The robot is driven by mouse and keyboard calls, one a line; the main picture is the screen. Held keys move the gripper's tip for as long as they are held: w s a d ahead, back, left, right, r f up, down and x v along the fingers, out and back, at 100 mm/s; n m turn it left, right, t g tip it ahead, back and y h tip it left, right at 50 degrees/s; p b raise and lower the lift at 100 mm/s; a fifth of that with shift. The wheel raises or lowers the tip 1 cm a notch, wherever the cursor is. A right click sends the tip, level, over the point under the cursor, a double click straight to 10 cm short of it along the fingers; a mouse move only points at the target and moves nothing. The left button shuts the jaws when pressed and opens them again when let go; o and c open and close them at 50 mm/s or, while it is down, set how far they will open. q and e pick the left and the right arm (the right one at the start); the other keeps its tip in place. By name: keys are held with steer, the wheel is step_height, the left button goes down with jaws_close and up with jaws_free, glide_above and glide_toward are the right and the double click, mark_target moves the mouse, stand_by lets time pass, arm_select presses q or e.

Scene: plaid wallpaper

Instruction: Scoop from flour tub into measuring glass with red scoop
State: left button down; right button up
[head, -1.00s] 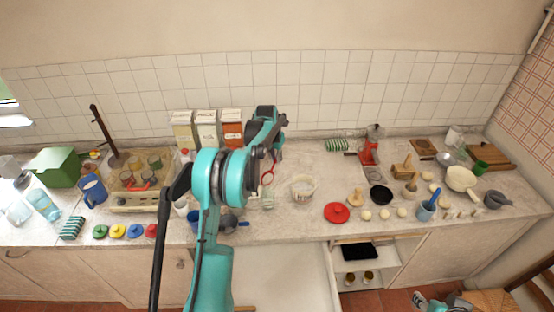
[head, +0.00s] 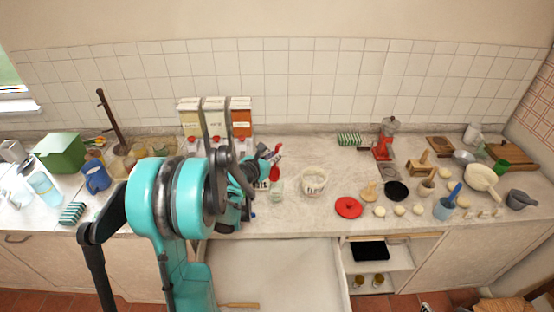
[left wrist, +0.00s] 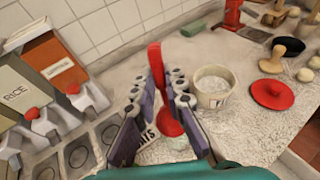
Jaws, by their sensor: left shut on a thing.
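My left gripper (head: 266,158) is shut on the red scoop (head: 276,152). In the left wrist view the scoop's red handle (left wrist: 156,62) stands up between the fingers (left wrist: 158,90), and its red bowl (left wrist: 168,122) hangs below them. The bowl appears in front of or above the clear measuring glass (head: 277,188), which is partly hidden in the wrist view; I cannot tell if they touch. What the scoop holds is not clear. The white flour tub (head: 314,184) stands just right of the glass, open with white flour; it also shows in the wrist view (left wrist: 213,92). My right gripper is not in view.
Dispensers (head: 214,118) stand against the tiles behind my left arm. A red lid (head: 349,207) lies right of the tub, with dough balls and a red grinder (head: 383,150) beyond. Counter behind the tub is clear.

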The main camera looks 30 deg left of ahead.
mark_target(277, 146)
arm_select(q)
steer(key=w+r+g+p, duration=0.1)
steer(key=p, duration=0.3)
steer(key=shift+r, duration=0.4)
steer(key=shift+w+r+p, duration=0.1)
steer(key=shift+w+p, duration=0.15)
steer(key=shift+p, duration=0.25)
steer(key=shift+w+r+g+p, duration=0.3)
steer(key=shift+g+p, duration=0.2)
steer(key=shift+p, duration=0.4)
steer(key=s+f+t+b, duration=0.1)
steer(key=b, duration=0.2)
steer(key=s+f+t+b, duration=0.1)
steer(key=f+b, duration=0.1)
steer(key=b, duration=0.2)
steer(key=shift+s+f, duration=0.1)
steer(key=shift+f, duration=0.05)
steer(key=w+g+p, duration=0.1)
steer(key=p, duration=0.1)
steer(key=w+r+g+p, duration=0.1)
steer(key=w+g+p, duration=0.1)
steer(key=p, duration=0.1)
steer(key=shift+g+p, duration=0.3)
steer(key=w+f+g+p, duration=0.1)
steer(key=w+g+p, duration=0.5)
steer(key=g, duration=0.4)
steer(key=shift+w+a+f+g+p, duration=0.15)
steer(key=shift+w+f+g+p, duration=0.2)
steer(key=shift+w, duration=0.55)
steer(key=shift+f, duration=0.1)
